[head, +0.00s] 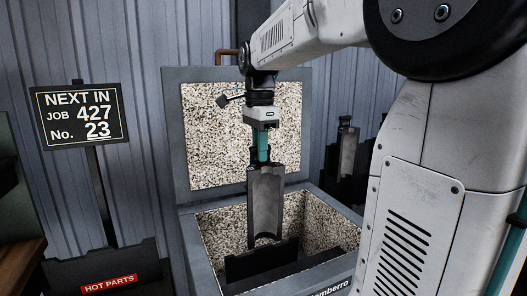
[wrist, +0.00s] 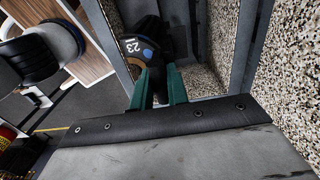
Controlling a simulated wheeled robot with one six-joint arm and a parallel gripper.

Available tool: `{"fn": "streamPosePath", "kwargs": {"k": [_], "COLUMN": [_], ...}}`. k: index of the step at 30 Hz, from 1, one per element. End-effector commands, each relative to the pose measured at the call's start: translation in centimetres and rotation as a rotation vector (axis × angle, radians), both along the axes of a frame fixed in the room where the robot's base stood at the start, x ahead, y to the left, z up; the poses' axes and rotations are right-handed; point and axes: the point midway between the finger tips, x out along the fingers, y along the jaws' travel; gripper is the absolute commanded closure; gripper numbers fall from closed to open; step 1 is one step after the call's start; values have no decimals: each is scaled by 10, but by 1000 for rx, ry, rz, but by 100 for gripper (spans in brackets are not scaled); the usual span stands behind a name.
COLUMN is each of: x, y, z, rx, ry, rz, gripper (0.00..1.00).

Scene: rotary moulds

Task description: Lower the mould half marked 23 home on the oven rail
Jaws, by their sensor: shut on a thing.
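In the head view my gripper (head: 262,152) is shut on the top of the grey mould half (head: 265,205), which hangs about upright over the open oven (head: 190,235). Its arched lower end is near the dark oven rail (head: 255,265) inside; I cannot tell whether they touch. In the wrist view my green fingers (wrist: 158,88) flank a dark rounded handle marked 23 (wrist: 135,47).
The oven's lid (head: 215,135) stands open behind, with speckled lining. Another mould half (head: 347,150) stands in a dark rack at the right. A sign reading job 427, No. 23 (head: 80,115) and a hot parts bin (head: 105,268) are at the left.

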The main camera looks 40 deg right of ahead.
Motion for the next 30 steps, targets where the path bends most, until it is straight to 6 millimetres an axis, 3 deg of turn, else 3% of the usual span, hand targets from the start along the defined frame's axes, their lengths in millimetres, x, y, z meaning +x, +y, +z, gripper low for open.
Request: {"fn": "streamPosePath", "kwargs": {"k": [30], "x": [71], "y": [-21], "z": [3], "rx": [-2], "ry": [-6], "rz": [0], "gripper": [100]}}
